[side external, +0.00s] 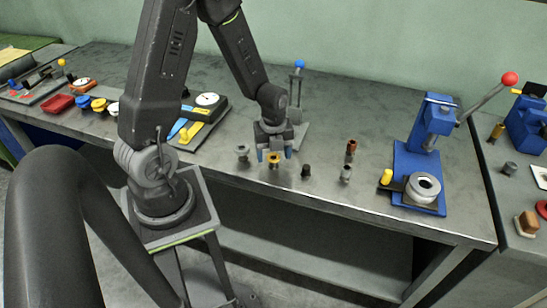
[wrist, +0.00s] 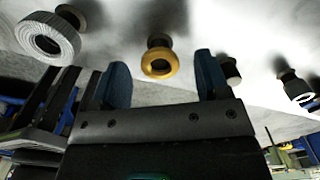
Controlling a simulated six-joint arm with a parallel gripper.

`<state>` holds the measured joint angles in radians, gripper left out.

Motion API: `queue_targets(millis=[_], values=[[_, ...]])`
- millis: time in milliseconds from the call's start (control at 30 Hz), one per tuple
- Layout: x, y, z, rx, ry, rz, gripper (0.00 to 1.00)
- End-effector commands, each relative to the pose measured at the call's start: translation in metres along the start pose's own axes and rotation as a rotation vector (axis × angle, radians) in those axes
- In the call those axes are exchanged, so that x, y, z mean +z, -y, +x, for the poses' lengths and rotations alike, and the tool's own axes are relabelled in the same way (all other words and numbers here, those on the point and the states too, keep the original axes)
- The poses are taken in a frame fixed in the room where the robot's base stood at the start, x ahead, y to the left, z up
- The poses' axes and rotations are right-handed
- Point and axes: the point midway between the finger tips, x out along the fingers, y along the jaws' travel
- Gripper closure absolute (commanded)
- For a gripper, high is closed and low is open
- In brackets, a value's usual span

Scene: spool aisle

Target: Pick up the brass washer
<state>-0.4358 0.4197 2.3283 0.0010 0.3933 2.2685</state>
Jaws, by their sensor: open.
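The brass washer (side external: 273,157) is a gold ring on top of a small dark post near the front of the grey bench. In the wrist view the washer (wrist: 160,63) shows as a gold ring between my two blue fingertips and a little beyond them. My gripper (side external: 273,155) points down at the washer in the side view, with one blue finger on each side of it. The fingers (wrist: 160,78) are apart with clear gaps to the washer, and nothing is held.
A grey ribbed spool (wrist: 50,38) stands left of the washer. A black spool (side external: 306,171) stands close on the right, with a red-brown and grey pair (side external: 348,160) beyond it. A blue press (side external: 420,165) with a red-knobbed lever stands farther right. The bench front edge is near.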

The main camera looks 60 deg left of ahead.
Motion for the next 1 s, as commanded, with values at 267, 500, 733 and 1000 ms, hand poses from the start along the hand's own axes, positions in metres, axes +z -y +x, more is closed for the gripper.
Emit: queue_targets(millis=[267, 500, 733, 1000], values=[[-0.0001, 0.0000, 0.0002, 0.000, 0.000, 0.000, 0.31], [-0.0001, -0.0001, 0.0033, 0.001, -0.001, 0.000, 0.31], [0.0000, 0.0000, 0.0047, 0.000, 0.000, 0.000, 0.31], [0.0000, 0.0000, 0.0046, 0.000, 0.000, 0.000, 0.44]])
